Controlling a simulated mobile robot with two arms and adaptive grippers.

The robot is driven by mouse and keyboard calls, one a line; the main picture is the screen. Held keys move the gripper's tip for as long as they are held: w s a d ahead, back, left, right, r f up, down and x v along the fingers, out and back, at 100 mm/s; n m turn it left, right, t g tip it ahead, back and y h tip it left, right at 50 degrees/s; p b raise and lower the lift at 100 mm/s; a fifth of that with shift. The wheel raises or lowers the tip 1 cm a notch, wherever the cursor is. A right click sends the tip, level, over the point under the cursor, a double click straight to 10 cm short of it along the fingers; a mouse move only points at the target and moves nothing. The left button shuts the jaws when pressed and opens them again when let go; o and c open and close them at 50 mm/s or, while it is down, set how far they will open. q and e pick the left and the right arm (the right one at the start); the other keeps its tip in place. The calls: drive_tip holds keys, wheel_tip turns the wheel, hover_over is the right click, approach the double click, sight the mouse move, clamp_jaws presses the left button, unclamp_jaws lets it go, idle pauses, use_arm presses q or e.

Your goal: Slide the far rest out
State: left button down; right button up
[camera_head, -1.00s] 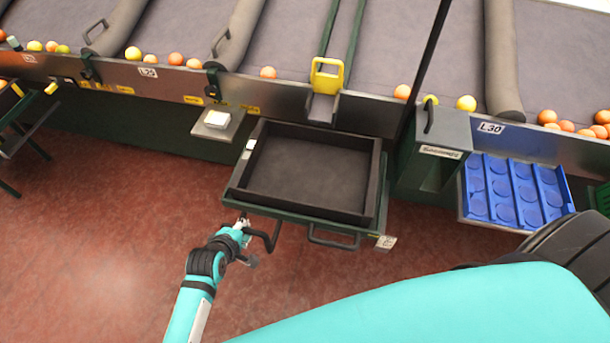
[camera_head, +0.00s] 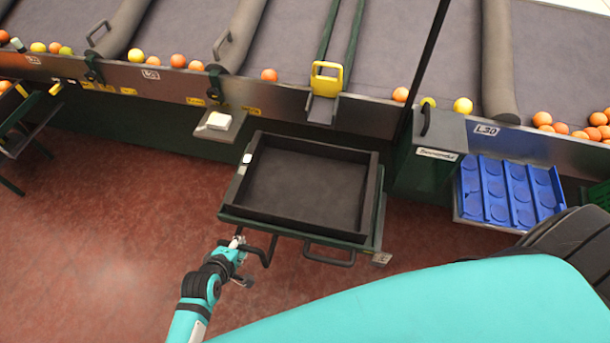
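The rest (camera_head: 285,231) is a dark green frame that juts out from the front of the sorting line, with an empty black tray (camera_head: 310,228) on it. A bent dark handle (camera_head: 268,252) sticks out at its front left, and a second dark loop handle (camera_head: 330,259) hangs at the middle of its front. My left gripper (camera_head: 238,242) is at the outer left end of the bent handle and appears closed on it; the fingers are small in the view. My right gripper is not in view.
A small grey shelf with a white block (camera_head: 219,120) is at the rest's back left. A grey-topped green post (camera_head: 436,130) and a blue cup tray (camera_head: 510,190) stand to the right. My large teal arm part covers the bottom right. Red floor is free in front.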

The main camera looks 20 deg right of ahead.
use_arm(q)
drive_tip(key=shift+s+a+r+p, duration=0.25)
drive_tip(key=shift+s+a+p, duration=0.25)
drive_tip(key=shift+s+a, duration=0.2)
drive_tip(key=shift+s+a+r+p, duration=0.2)
drive_tip(key=shift+s+a+p, duration=0.3)
drive_tip(key=shift+s, duration=0.2)
drive_tip(key=c, duration=1.5)
unclamp_jaws()
drive_tip(key=shift+s+a, duration=0.1)
drive_tip(key=shift+s, duration=0.1)
drive_tip(key=o, duration=0.6)
drive_tip(key=shift+s+f, duration=0.15)
drive_tip(key=shift+f, duration=0.1)
wheel_tip(320, 180, up, 7)
drive_tip(key=p, duration=0.7)
